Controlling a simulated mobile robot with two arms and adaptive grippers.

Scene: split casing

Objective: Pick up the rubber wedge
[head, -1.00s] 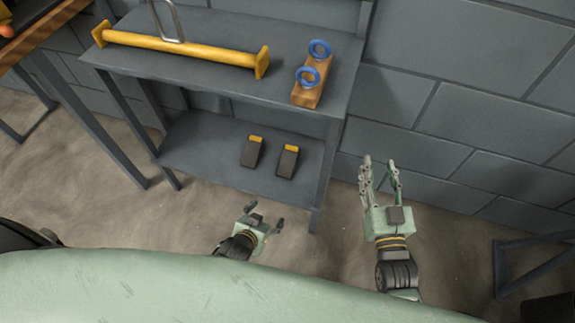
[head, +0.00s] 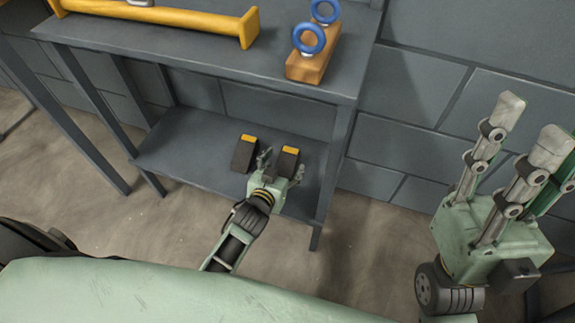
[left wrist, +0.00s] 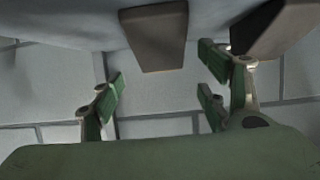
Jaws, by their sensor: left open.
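Two dark rubber wedges with yellow top ends lie on the lower shelf. The right wedge (head: 288,162) is partly hidden behind my left gripper (head: 281,166), which is open with its fingers to either side of it in the head view. The left wedge (head: 244,153) lies just left of that gripper. In the left wrist view, one wedge (left wrist: 157,40) is ahead of the open fingers (left wrist: 162,82), with nothing between the tips. The other wedge (left wrist: 275,28) is at upper right, partly behind a finger. My right gripper (head: 530,128) is open and empty at the right.
The lower shelf (head: 180,150) has free room left of the wedges. The upper shelf (head: 200,55) above it holds a yellow bar (head: 160,17) and a wooden block (head: 313,66) with blue rings (head: 309,38). A shelf leg (head: 333,170) stands right of my left gripper.

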